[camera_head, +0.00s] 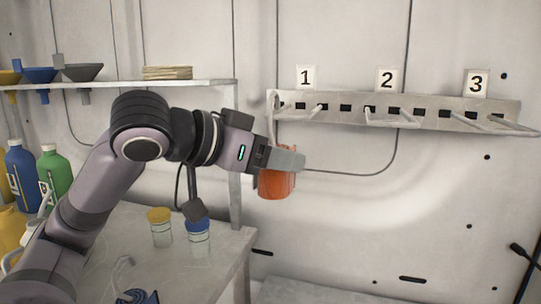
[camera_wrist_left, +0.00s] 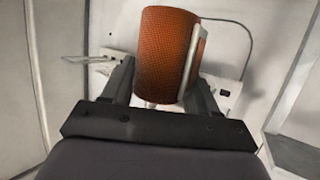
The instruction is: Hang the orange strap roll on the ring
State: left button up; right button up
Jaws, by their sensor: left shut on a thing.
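The orange strap roll (camera_head: 275,186) is held in my left gripper (camera_head: 290,160), below and a little left of the hook marked 1. In the left wrist view the roll (camera_wrist_left: 165,50) stands between the two fingers of my left gripper (camera_wrist_left: 160,85), with a pale strip along its right side. A metal rail (camera_head: 345,112) on the wall carries wire hooks under the labels 1, 2 and 3. Hook 1 (camera_head: 303,118) is nearest the roll, and the roll is apart from it. No separate ring can be made out. My right gripper is not in view.
A shelf (camera_head: 200,82) with funnels (camera_head: 38,75) is on the left. Below it, a table (camera_head: 222,242) holds bottles (camera_head: 53,172) and two jars (camera_head: 160,228). The wall right of the roll, below the rail, is clear.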

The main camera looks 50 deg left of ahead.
pick_arm(q)
jog(key=w+a+f+b, duration=0.1)
jog(key=w+a+f, duration=0.2)
jog(key=w, duration=0.2)
jog(key=shift+w, duration=0.4)
dwell(0.4)
jog(key=shift+a, duration=0.1)
jog(key=o, duration=1.3)
